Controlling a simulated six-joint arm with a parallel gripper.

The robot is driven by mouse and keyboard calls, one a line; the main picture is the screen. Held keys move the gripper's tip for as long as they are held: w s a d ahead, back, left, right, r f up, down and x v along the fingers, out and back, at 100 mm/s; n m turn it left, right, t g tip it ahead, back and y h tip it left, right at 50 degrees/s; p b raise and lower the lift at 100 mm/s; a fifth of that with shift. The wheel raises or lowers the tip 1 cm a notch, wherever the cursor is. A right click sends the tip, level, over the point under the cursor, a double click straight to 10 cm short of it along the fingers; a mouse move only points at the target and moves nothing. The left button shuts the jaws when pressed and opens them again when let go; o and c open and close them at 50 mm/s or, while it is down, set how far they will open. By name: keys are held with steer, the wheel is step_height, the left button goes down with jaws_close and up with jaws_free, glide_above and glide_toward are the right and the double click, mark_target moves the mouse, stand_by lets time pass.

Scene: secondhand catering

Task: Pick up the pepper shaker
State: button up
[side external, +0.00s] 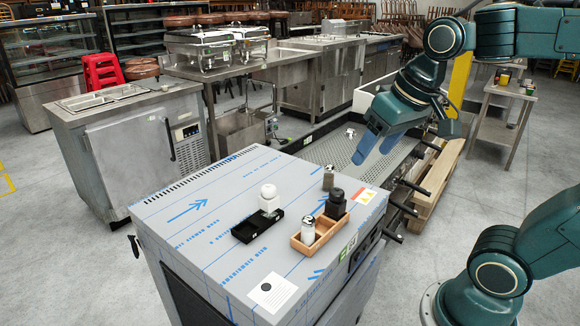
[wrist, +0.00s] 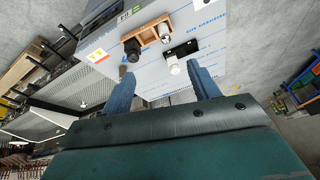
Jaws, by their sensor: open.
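A small grey shaker with a metal top (side external: 328,177), which looks like the pepper shaker, stands upright on the film-covered steel top, behind the wooden caddy (side external: 296,241). The caddy holds a black mill (side external: 336,205) and a white shaker with a metal top (side external: 308,232); both also show in the wrist view, the mill (wrist: 131,52) and the white shaker (wrist: 164,31). My gripper (side external: 376,150) is open and empty, above and to the right of the grey shaker. Its blue fingers (wrist: 162,88) are spread in the wrist view.
A white mill (side external: 269,199) stands by a black tray (side external: 245,231) left of the caddy. A white label (side external: 273,293) lies near the front corner. The cabinet top (side external: 190,240) is clear at left. A perforated steel table (side external: 325,150) stands behind, with a small object (side external: 350,132) on it.

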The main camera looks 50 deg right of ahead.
steer(key=w+d+m+g, duration=0.1)
steer(key=w+d+m, duration=0.35)
steer(key=w, duration=0.45)
steer(key=m+g, duration=0.4)
steer(key=m, duration=0.6)
glide_above(330, 165)
step_height(330, 165, down, 13)
steer(key=shift+n, duration=0.25)
steer(key=shift+s+f, duration=0.1)
steer(key=shift+f, duration=4.05)
steer(key=shift+f, duration=0.1)
steer(key=shift+a+f, duration=0.1)
steer(key=shift+f, duration=2.4)
steer(key=shift+c, duration=0.2)
steer(key=c, duration=1.1)
